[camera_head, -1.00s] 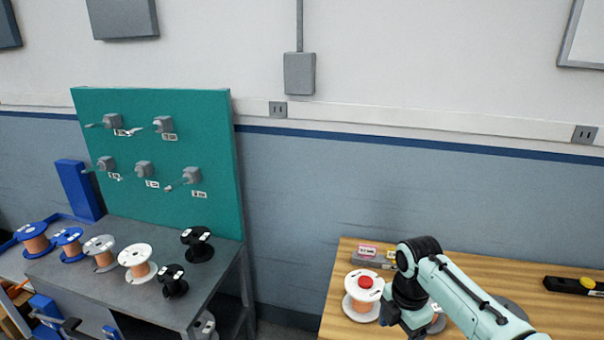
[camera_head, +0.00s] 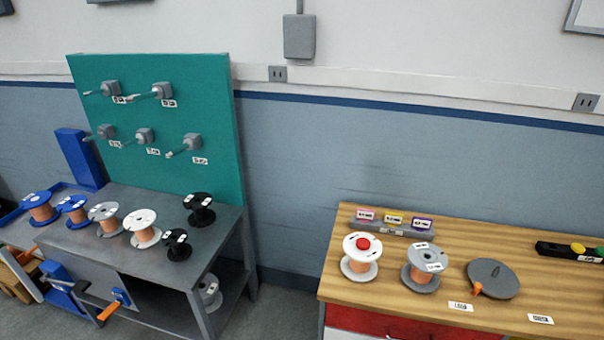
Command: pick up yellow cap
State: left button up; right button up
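The yellow cap (camera_head: 578,248) sits in a black holder (camera_head: 556,249) near the right edge of the picture, at the back of the wooden table (camera_head: 450,318). A green cap (camera_head: 600,250) is beside it, cut off by the picture edge. Neither of my grippers is in view.
On the wooden table stand a white-topped spool with a red cap (camera_head: 363,244), a grey spool (camera_head: 424,266), a grey disc (camera_head: 494,277) and a rack of coloured labels (camera_head: 395,227). At left, several spools stand on a grey bench (camera_head: 150,264) before a green peg panel (camera_head: 150,140).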

aim_at(576, 247)
jog(key=z, duration=1.85)
jog(key=i+l, duration=0.15)
jog(key=l, duration=0.2)
jog(key=i+l, duration=0.15)
jog(key=l, duration=0.25)
jog(key=i+l, duration=0.15)
jog(key=l, duration=0.2)
jog(key=i+l, duration=0.15)
jog(key=l, duration=0.2)
jog(key=i+l, duration=0.15)
jog(key=l, duration=0.25)
jog(key=i+l, duration=0.15)
jog(key=l, duration=0.2)
jog(key=i+l, duration=0.15)
jog(key=l, duration=0.2)
